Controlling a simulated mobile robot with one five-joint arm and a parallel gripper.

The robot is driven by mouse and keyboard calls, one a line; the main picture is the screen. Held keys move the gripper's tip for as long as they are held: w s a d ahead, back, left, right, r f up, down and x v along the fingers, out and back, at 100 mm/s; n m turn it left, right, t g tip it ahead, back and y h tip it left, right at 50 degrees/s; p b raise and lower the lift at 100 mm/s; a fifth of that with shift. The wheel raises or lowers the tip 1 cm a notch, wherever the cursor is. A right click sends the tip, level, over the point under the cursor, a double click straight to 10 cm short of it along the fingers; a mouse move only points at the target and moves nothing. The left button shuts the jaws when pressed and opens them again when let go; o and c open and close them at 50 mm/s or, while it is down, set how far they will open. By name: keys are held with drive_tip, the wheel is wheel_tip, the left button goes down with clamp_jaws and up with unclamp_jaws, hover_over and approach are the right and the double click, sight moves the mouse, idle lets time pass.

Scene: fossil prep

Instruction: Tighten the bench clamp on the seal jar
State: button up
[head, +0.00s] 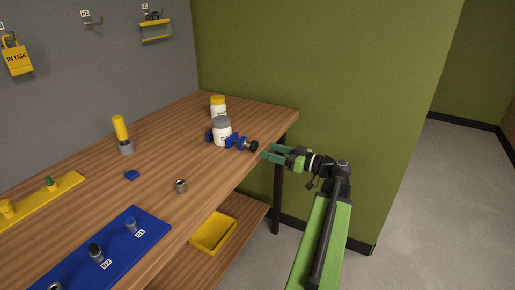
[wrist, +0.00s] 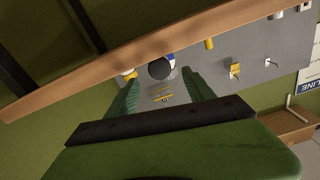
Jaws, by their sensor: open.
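The seal jar (head: 222,134) is white with a grey lid and stands upright near the far right edge of the bench. The blue bench clamp (head: 232,141) sits around it, with blue parts on both sides. Its round black knob (head: 252,146) points right, toward the bench edge. My gripper (head: 267,152) is open and empty, just right of the knob, fingers facing it. In the wrist view the knob (wrist: 161,69) shows end-on between and beyond my open fingers (wrist: 163,88). I see no contact. The knob hides most of the clamp there.
A yellow-lidded white jar (head: 218,107) stands just behind the seal jar. A yellow bin (head: 213,233) sits on the lower shelf. A green wall (head: 340,80) stands behind.

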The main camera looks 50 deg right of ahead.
sight(256, 147)
drive_tip(key=v, duration=0.9)
drive_tip(key=shift+s, duration=0.35)
drive_tip(key=shift+d, duration=0.1)
drive_tip(key=w+a, duration=0.1)
drive_tip(key=w, duration=0.4)
drive_tip(key=w+a+n, duration=0.1)
drive_tip(key=w, duration=0.5)
drive_tip(key=w+a+n, duration=0.1)
drive_tip(key=w+a, duration=0.1)
drive_tip(key=w, duration=0.3)
drive_tip(key=shift+w, duration=0.2)
drive_tip(key=c, duration=1.3)
drive_tip(key=shift+m, duration=0.7)
clamp_jaws()
